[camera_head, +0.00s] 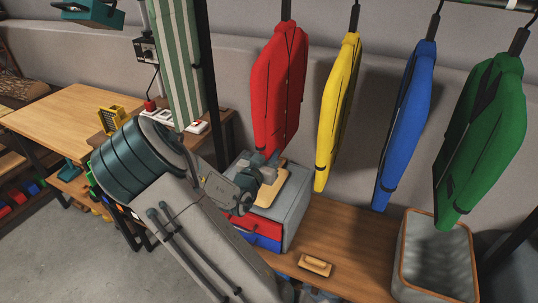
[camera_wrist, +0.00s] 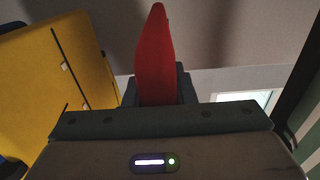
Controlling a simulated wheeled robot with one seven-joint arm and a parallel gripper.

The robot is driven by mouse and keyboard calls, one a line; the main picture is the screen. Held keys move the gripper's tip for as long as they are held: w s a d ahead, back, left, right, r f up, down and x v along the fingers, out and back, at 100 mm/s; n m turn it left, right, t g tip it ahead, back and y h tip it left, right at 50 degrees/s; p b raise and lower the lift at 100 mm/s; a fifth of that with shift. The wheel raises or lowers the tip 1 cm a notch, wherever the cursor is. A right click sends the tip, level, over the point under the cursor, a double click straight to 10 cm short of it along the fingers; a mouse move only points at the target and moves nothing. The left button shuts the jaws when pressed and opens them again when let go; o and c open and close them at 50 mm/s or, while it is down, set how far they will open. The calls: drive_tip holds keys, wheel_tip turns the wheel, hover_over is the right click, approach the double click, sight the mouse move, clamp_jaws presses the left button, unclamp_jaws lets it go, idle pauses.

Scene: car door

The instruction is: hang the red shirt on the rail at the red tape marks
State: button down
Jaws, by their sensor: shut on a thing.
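The red shirt (camera_head: 279,85) hangs upright in the head view, on a dark hanger (camera_head: 286,10) whose top is cut off by the picture's edge. My gripper (camera_head: 268,160) is at the shirt's lower end. In the wrist view my gripper (camera_wrist: 158,90) is shut on the red shirt (camera_wrist: 154,45), which rises as a narrow red strip from between the fingers. A short piece of the dark rail (camera_head: 485,3) shows at the top right, with a pale and green band on it. No red tape marks are in view, and I cannot see whether the red shirt's hanger is on the rail.
Yellow (camera_head: 338,110), blue (camera_head: 405,125) and green (camera_head: 480,140) shirts hang to the right. A grey box (camera_head: 293,205) stands below my gripper on the wooden bench (camera_head: 355,245). A bin (camera_head: 436,275) stands at right; a striped cloth (camera_head: 175,60) hangs left of a dark post.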

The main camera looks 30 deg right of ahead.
drive_tip(key=shift+f, duration=0.15)
drive_tip(key=shift+f+b, duration=0.2)
drive_tip(key=shift+b, duration=0.15)
drive_tip(key=c, duration=1.1)
unclamp_jaws()
